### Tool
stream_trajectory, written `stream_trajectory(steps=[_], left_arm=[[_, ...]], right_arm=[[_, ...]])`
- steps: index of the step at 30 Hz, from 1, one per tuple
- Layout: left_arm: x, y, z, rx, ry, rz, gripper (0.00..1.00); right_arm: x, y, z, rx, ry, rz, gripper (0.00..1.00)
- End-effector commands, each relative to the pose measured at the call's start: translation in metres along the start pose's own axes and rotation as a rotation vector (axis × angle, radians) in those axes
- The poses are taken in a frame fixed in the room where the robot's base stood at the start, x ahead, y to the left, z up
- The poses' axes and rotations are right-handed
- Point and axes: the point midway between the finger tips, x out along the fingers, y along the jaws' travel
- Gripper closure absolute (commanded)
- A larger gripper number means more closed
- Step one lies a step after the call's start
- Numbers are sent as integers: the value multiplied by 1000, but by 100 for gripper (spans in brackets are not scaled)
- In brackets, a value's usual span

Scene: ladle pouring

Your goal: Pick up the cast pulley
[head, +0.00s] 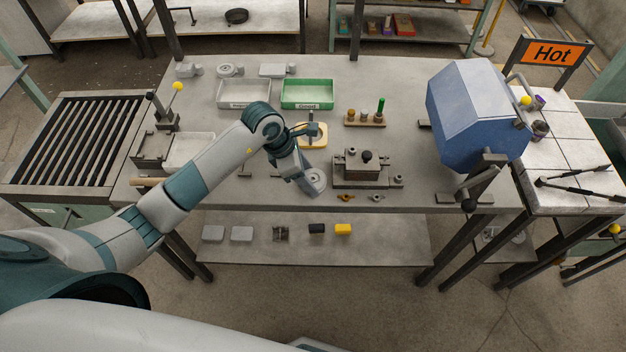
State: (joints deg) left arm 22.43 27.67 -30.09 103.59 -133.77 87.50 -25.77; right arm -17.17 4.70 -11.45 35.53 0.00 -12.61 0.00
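A round light-grey cast pulley (317,178) lies on the grey workbench near its front edge, left of the mould block. My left gripper (309,190) is low over the bench at the pulley's left side and points down. It hides part of the pulley. Its fingers are small and partly hidden, so I cannot tell whether they are open or shut, or whether they touch the pulley. My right gripper is out of view.
A grey mould block (362,172) with a dark knob stands right of the pulley. Behind are a green tray (307,106) marked Good, a grey tray (222,107) and a yellow-based stand (314,142). A blue furnace (478,112) stands at right beside a Hot sign (553,54).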

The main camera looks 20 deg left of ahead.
Motion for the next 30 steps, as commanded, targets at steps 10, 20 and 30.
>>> stream_trajectory(steps=[10,20,30], left_arm=[[0,0,0,0,-1,0,71],[-17,2,7,2,-3,4,71],[-51,-35,35,7,-5,2,71]], right_arm=[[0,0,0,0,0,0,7],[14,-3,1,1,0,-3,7],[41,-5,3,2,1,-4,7]])
